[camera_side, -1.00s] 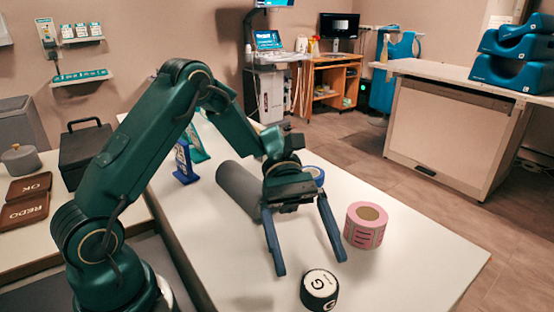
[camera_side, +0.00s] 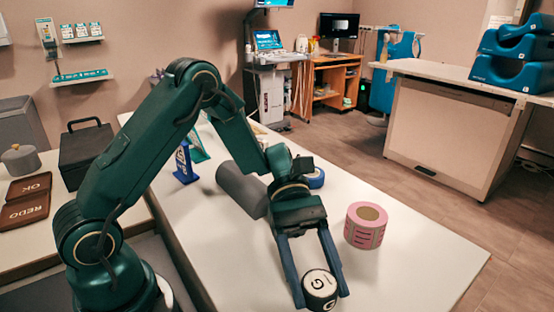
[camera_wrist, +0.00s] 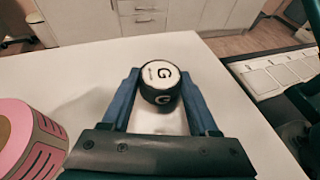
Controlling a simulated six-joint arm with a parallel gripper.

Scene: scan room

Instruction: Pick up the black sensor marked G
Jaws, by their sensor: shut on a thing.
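The black sensor (camera_side: 320,291) is a short round puck with a white top marked G. It stands upright near the front of the white table (camera_side: 420,265). My gripper (camera_side: 320,295) is down at the table with one blue finger on each side of the sensor, shut on it. In the wrist view the sensor (camera_wrist: 160,85) sits between the tips of the two fingers (camera_wrist: 160,92), its G also showing on its side. The sensor appears to rest on the table; a small lift cannot be told.
A pink label roll (camera_side: 366,226) stands right of my gripper, and shows at left in the wrist view (camera_wrist: 28,140). A grey cylinder (camera_side: 242,188) and a blue roll (camera_side: 315,178) lie behind. Table right of the sensor is clear.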

